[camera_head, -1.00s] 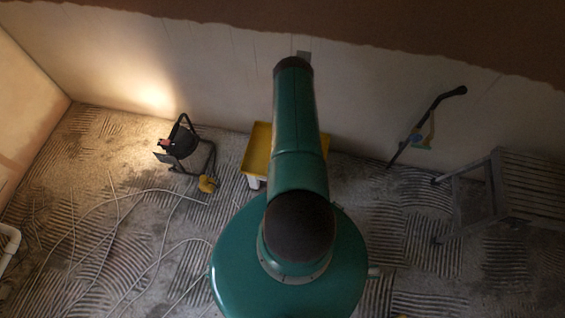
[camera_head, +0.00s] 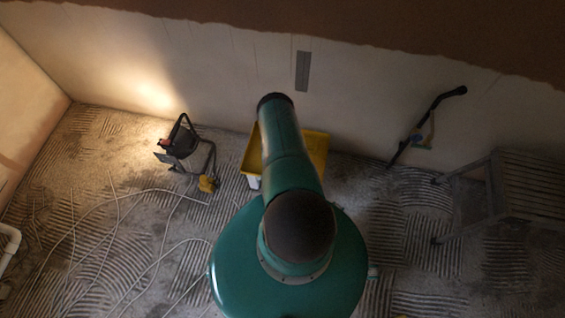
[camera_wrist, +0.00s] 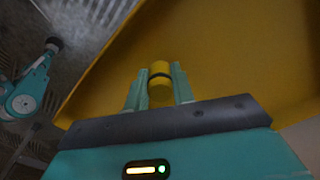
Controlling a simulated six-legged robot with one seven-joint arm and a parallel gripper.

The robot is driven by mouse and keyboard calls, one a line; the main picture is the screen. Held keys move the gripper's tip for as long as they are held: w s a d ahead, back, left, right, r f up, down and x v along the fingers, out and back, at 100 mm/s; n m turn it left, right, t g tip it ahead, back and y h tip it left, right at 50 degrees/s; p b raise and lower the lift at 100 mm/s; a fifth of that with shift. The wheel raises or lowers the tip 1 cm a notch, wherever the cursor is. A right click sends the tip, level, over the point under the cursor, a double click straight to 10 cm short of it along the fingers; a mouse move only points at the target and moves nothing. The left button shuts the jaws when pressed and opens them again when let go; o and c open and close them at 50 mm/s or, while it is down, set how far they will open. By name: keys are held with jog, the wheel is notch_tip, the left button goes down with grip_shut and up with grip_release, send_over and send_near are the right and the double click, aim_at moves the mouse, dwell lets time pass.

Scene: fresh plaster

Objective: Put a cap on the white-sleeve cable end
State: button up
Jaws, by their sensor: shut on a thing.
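My gripper (camera_wrist: 159,88) is shut on a small yellow cylinder with a dark band, which looks like a cap (camera_wrist: 159,72), in the wrist view. The cap sits upright between the two teal fingertips. Behind it the yellow tray (camera_wrist: 225,60) fills much of the wrist view; the tray also shows beside my arm in the head view (camera_head: 314,150). In the head view my green arm hides the gripper and part of the tray. I cannot make out a white-sleeve cable end in either view.
A lit work lamp (camera_head: 182,145) on a stand is left of the tray. Pale cables (camera_head: 150,192) trail over the ridged floor. A grey strip (camera_head: 302,71) is on the wall. A long dark-handled tool (camera_head: 428,125) leans there. A slatted stand (camera_head: 525,185) is at right.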

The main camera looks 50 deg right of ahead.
jog(key=shift+f, duration=0.15)
jog(key=o, duration=0.9)
jog(key=shift+o, duration=0.2)
